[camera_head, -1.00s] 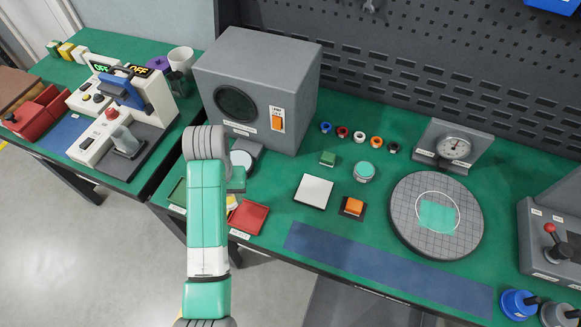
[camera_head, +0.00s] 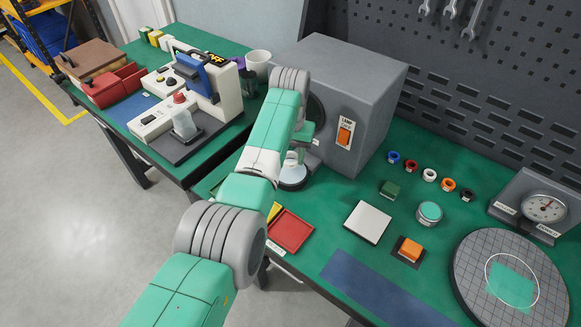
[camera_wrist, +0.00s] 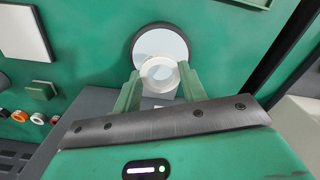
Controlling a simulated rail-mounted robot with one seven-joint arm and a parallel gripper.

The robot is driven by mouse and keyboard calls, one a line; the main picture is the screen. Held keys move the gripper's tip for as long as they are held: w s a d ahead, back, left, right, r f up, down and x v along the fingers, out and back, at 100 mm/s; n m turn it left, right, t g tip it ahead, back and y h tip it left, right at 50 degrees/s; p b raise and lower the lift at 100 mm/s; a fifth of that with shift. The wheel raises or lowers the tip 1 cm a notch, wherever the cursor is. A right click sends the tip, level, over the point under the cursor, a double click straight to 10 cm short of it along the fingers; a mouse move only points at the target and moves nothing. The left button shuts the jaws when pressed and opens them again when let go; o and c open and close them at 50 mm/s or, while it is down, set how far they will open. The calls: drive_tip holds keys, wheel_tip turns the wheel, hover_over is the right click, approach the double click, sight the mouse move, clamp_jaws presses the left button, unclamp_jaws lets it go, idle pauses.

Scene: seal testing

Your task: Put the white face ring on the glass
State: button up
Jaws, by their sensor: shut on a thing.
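My gripper (camera_wrist: 160,77) is shut on a pale, whitish round ring (camera_wrist: 159,72), the white face ring, held between its two green fingers in the wrist view. The round glass (camera_wrist: 162,42), a pale disc with a dark rim, lies beyond the ring, and the ring overlaps its near part in that view. Whether the ring touches the glass, I cannot tell. In the head view the glass (camera_head: 292,178) sits in front of the grey lamp box, with my gripper (camera_head: 299,153) close above it, partly hidden by my arm.
The grey lamp box (camera_head: 350,90) stands close behind my gripper. A red tray (camera_head: 291,231), white square plate (camera_head: 368,222), orange button (camera_head: 410,249) and several small coloured rings (camera_head: 429,174) lie around. A gridded round plate (camera_head: 470,265) and dial gauge (camera_head: 545,208) stand right.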

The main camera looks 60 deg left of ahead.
sight(290, 171)
drive_tip(key=shift+a, duration=0.1)
wheel_tip(290, 171, down, 4)
drive_tip(key=shift+r+b, duration=0.15)
drive_tip(key=shift+b, duration=1.1)
drive_tip(key=shift+w+r, duration=0.1)
drive_tip(key=shift+r, duration=0.05)
drive_tip(key=o, duration=1)
drive_tip(key=shift+f, duration=0.2)
wheel_tip(290, 171, up, 12)
drive_tip(key=p, duration=0.4)
drive_tip(key=shift+r+p, duration=0.2)
drive_tip(key=shift+p, duration=0.15)
